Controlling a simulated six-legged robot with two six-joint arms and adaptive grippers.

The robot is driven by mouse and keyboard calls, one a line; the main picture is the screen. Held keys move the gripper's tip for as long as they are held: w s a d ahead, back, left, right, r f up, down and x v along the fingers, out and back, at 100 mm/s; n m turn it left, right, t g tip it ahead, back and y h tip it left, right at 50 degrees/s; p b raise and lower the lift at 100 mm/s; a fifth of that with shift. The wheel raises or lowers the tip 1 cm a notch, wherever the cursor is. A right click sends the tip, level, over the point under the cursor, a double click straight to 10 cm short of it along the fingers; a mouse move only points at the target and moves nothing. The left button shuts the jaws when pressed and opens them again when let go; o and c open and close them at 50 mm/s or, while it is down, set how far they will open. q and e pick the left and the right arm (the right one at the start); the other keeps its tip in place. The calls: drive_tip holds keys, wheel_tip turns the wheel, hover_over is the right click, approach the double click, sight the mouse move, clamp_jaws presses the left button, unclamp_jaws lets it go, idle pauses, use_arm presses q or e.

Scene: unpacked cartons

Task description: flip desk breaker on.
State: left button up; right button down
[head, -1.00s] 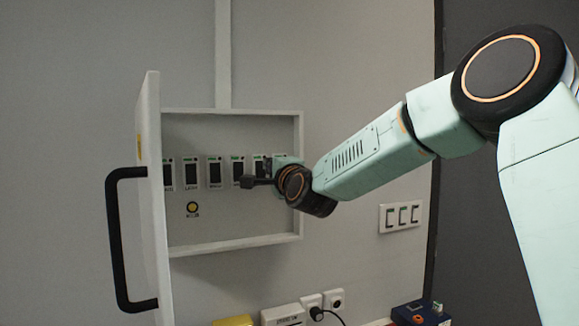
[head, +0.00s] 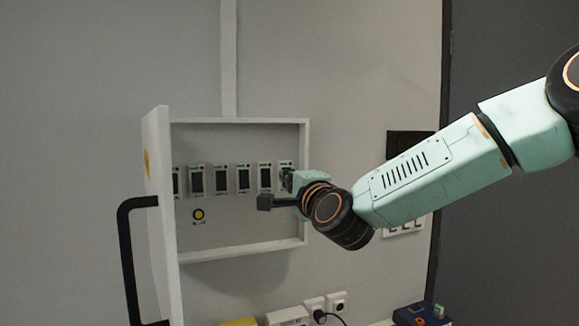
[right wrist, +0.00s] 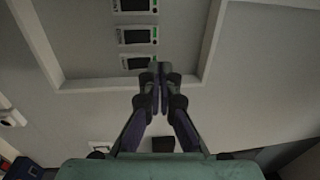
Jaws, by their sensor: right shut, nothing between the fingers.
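The breaker panel (head: 240,246) is a shallow light box on the wall with its door (head: 160,215) swung open at the left. Inside is a row of several dark breakers, such as this breaker (head: 221,179); their labels are too small to read. My right gripper (head: 285,180) is at the right end of the row and hides part of the last breaker. In the right wrist view, my right gripper (right wrist: 154,72) has its fingers together and empty, by the end breaker (right wrist: 137,62). Whether it touches is unclear. My left gripper is out of view.
A black door handle (head: 126,260) juts out at the left. A round yellow button (head: 198,214) sits below the breakers. Right of the box are a dark panel (head: 402,143) and wall switches (head: 405,228), partly behind my arm. Sockets (head: 326,303) and a blue box (head: 421,314) are below.

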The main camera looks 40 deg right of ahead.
drive_tip(key=s+a+f+n+g+y+b, duration=0.25)
drive_tip(key=a+f+n, duration=0.2)
drive_tip(key=f, duration=0.85)
drive_tip(key=s+a+f+n+g+y+b, duration=0.15)
drive_tip(key=s+a+f+n+g, duration=0.35)
drive_tip(key=f, duration=0.8)
drive_tip(key=s+a+f+n+g+y+b, duration=0.1)
drive_tip(key=s+a+f+n+b, duration=0.15)
drive_tip(key=f+n, duration=0.7)
drive_tip(key=s+a+f+g+b, duration=0.1)
drive_tip(key=s+f+g+b, duration=0.2)
drive_tip(key=s+f, duration=0.7)
drive_tip(key=s+a+f+n+g+b, duration=0.1)
drive_tip(key=s+a+f+g+b, duration=0.1)
drive_tip(key=s+f, duration=0.8)
drive_tip(key=s+a+f+g+b, duration=0.1)
drive_tip(key=s+f+g+b, duration=0.4)
drive_tip(key=s+f, duration=0.6)
wheel_tip(320, 180, down, 7)
drive_tip(key=shift+a+r+b, duration=0.2)
drive_tip(key=shift+b, duration=0.35)
